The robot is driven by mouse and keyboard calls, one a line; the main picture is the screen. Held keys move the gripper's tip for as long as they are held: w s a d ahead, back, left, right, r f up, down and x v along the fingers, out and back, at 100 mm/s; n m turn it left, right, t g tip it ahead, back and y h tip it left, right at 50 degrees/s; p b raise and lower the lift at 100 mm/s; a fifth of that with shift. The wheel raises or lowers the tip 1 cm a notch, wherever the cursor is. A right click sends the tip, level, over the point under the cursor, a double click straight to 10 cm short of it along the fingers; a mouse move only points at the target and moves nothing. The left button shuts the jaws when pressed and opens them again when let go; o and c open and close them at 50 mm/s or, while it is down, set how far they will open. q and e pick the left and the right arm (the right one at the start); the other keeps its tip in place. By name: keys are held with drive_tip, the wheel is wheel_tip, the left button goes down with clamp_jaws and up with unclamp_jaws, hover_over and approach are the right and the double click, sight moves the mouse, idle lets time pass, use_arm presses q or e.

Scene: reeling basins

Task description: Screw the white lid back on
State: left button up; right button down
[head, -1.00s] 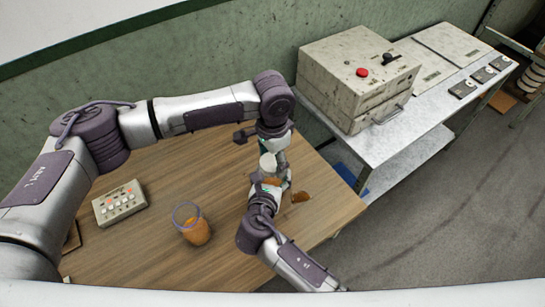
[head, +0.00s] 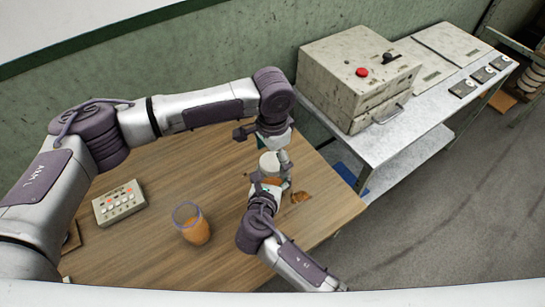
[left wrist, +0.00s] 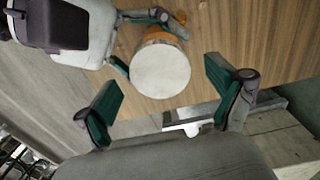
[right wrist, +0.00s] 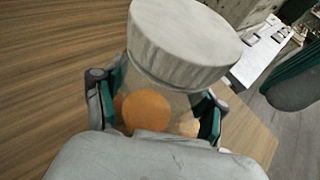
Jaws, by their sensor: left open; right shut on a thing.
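The white lid (head: 269,163) sits on top of a clear jar (right wrist: 150,85) with orange round things inside. In the right wrist view the lid (right wrist: 185,42) covers the jar's mouth; I cannot tell how tight it is. My right gripper (right wrist: 155,110) is shut around the jar's body, one finger on each side. My left gripper (head: 264,147) is open just above the lid. In the left wrist view the lid (left wrist: 160,68) shows as a round disc beyond and between the open fingers (left wrist: 168,98), apart from them.
A glass with orange contents (head: 194,228) and a button box (head: 119,203) stand on the wooden table (head: 150,255). A metal bench (head: 385,140) with a grey machine (head: 355,75) stands beyond the table's right edge.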

use_arm(q)
wheel_tip(320, 180, up, 11)
drive_tip(key=shift+r, duration=0.15)
use_arm(e)
unclamp_jaws()
idle(0.5)
drive_tip(key=v, duration=1.2)
